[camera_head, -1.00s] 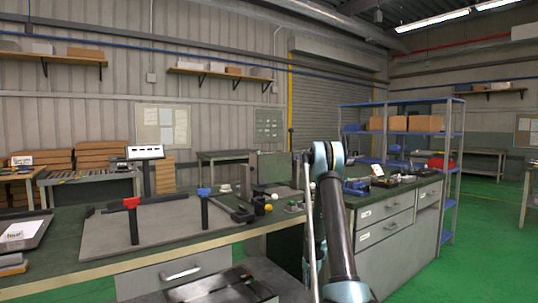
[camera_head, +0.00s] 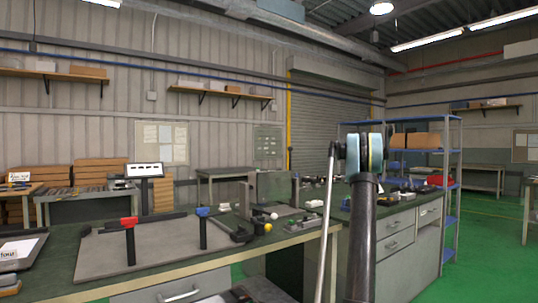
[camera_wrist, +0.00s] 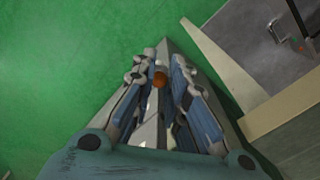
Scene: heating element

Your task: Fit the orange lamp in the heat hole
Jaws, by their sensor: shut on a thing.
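In the wrist view, my gripper (camera_wrist: 163,68) is closed on a small round orange lamp (camera_wrist: 160,79), held between its fingertips. Green floor lies below and to the left of it, with a pale bench edge to the right. The gripper does not show in the head view, where only my upright dark arm appears. I cannot make out the heat hole in either view. Several small parts, among them a yellow ball (camera_head: 268,227) and a white ball (camera_head: 274,215), sit on the bench in the head view.
The long workbench (camera_head: 75,284) carries a grey board with a red-topped post (camera_head: 129,222) and a blue-topped post (camera_head: 203,212). A grey drawer cabinet (camera_head: 396,249) stands right of my arm, with a blue shelf rack (camera_head: 452,200) behind. Green floor is open at right.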

